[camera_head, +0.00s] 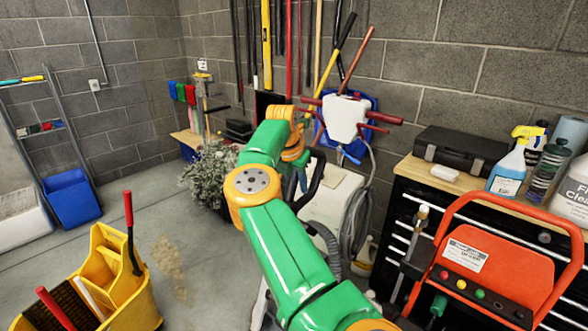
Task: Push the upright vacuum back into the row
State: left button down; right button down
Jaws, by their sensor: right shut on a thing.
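My right arm, green with orange joints, reaches from the bottom middle toward the back wall. My right gripper (303,180) is at its far end, pointing down and mostly hidden by the wrist. It is shut on the black curved handle of what looks like the upright vacuum (317,178). A black ribbed hose shows below the handle, beside my arm. My forearm hides most of the vacuum's body, so I cannot tell whether it stands straight or touches its neighbours. My left gripper is not in view.
A yellow mop bucket (112,272) stands front left, and a leafy plant (208,175) is behind it. An orange-framed machine (480,262) stands at right before a black tool chest (415,205). Long-handled tools hang on the wall. Grey floor is open at left, with a dirt patch.

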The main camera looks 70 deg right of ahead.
jog(key=shift+d, duration=0.1)
jog(key=c, duration=0.7)
grip_release()
jog(key=shift+s+d, duration=0.1)
jog(key=shift+s, duration=0.05)
jog(key=shift+c, duration=0.2)
jog(key=shift+o, duration=0.7)
jog(key=shift+s+d, duration=0.1)
jog(key=shift+d, duration=0.05)
jog(key=shift+a+r+b, duration=0.2)
jog(key=shift+r+b, duration=0.1)
jog(key=v, duration=0.6)
jog(key=shift+s+a+r+b, duration=0.1)
jog(key=shift+a+r+b, duration=0.1)
jog(key=shift+r+b, duration=0.15)
jog(key=shift+d+f, duration=0.1)
jog(key=shift+f, duration=0.05)
jog(key=shift+d, duration=0.1)
